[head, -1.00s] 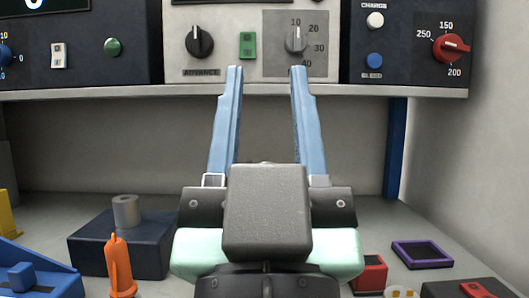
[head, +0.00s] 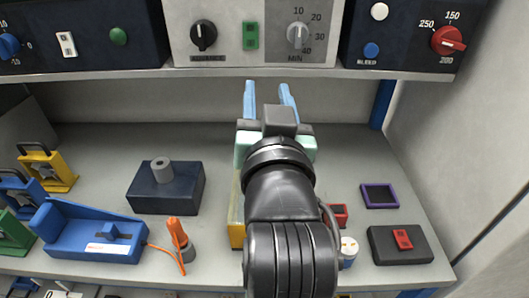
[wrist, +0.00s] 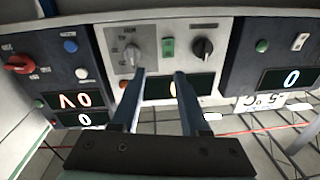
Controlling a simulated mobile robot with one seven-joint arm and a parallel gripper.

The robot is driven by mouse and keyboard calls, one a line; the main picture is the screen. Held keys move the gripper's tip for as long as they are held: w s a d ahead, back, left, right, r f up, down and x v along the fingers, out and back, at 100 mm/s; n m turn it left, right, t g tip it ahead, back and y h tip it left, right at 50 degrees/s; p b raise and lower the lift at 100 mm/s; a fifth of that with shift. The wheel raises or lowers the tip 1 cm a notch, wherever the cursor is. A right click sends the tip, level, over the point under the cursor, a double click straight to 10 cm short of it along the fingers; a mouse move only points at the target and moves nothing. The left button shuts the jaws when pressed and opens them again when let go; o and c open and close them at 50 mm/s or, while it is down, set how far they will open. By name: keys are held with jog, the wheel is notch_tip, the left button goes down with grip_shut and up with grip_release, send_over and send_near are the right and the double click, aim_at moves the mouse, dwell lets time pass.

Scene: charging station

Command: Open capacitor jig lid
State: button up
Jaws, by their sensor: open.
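My gripper (head: 268,90) is open and empty, its two blue fingers reaching toward the instrument panel at the back. In the wrist view the open fingers (wrist: 159,78) point at the panel's knobs and displays. A yellow block (head: 237,222) on the bench is mostly hidden behind my arm. I cannot tell whether it is part of the capacitor jig, and no jig lid is clearly visible. A dark blue block (head: 150,198) with a grey cylinder (head: 162,170) on top stands left of my arm, apart from the gripper.
A blue fixture (head: 85,238) and an orange-tipped tool (head: 178,238) lie at left front. Yellow (head: 58,180) and green (head: 12,235) clamps stand far left. At right are a purple frame (head: 379,196) and a black box with red switch (head: 400,246). The overhead instrument shelf (head: 120,74) is close by.

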jog(key=s+d+f+m+g+y+p, duration=0.25)
jog(key=s+f+m, duration=0.35)
jog(key=f, duration=0.4)
jog(key=s+d+f+m+g+y+p, duration=0.1)
jog(key=s+d+f+m+y+p, duration=0.15)
jog(key=f+m, duration=0.7)
jog(key=shift+n, duration=0.95)
jog(key=x, duration=0.8)
jog(key=f+x, duration=0.1)
jog(key=x, duration=0.3)
jog(key=shift+w+a+f, duration=0.1)
jog(key=shift+a+f, duration=0.1)
jog(key=shift+a, duration=0.3)
grip_shut()
